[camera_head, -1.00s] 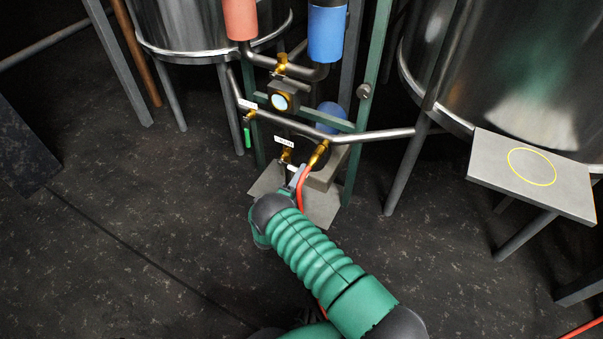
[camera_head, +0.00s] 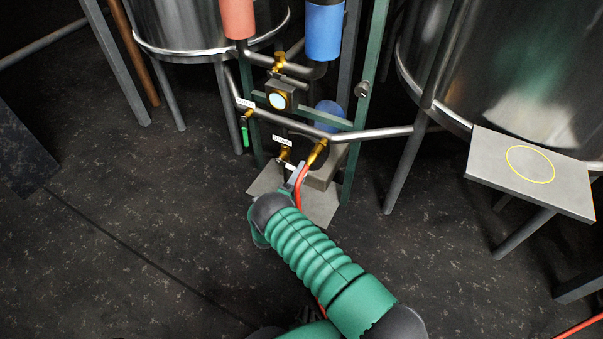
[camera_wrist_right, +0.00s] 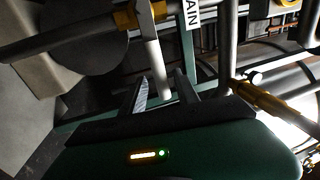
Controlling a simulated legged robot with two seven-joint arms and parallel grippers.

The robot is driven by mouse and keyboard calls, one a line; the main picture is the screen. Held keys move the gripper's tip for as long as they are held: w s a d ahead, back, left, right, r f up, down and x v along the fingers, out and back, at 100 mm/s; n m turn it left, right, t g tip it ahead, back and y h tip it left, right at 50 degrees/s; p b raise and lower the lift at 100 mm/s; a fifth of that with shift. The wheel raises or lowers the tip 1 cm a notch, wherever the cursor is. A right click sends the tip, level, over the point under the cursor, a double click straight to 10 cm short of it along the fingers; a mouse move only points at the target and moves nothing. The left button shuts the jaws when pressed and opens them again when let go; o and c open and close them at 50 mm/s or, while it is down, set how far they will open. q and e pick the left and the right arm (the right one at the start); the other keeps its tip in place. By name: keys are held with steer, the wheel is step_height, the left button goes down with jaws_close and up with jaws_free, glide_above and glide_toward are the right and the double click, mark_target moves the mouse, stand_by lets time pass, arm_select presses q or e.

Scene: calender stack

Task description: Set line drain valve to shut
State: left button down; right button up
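The line drain valve (camera_head: 285,152) is a small brass valve under a white label on the pipe stand in the head view. In the right wrist view its brass body (camera_wrist_right: 125,18) shows at the top, and its pale lever (camera_wrist_right: 152,62) points down. A label ending in "AIN" (camera_wrist_right: 191,14) hangs beside it. My right gripper (camera_wrist_right: 162,82) is open, with the lever's lower end between its separated fingers; contact cannot be told. In the head view this gripper (camera_head: 294,174) is at the valve, partly hidden by my green arm. My left gripper is not in view.
A second labelled valve with a green handle (camera_head: 245,135) is at the left. A brass fitting with a red hose (camera_head: 302,185) is close to the right of my gripper. A round gauge (camera_head: 278,100) is above. Steel tanks (camera_head: 500,70) and a small grey shelf (camera_head: 530,172) flank the stand.

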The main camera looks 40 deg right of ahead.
steer(key=shift+s+a, duration=0.15)
steer(key=shift+a, duration=0.25)
steer(key=p+v, duration=0.5)
steer(key=v, duration=1.1)
steer(key=shift+f, duration=0.1)
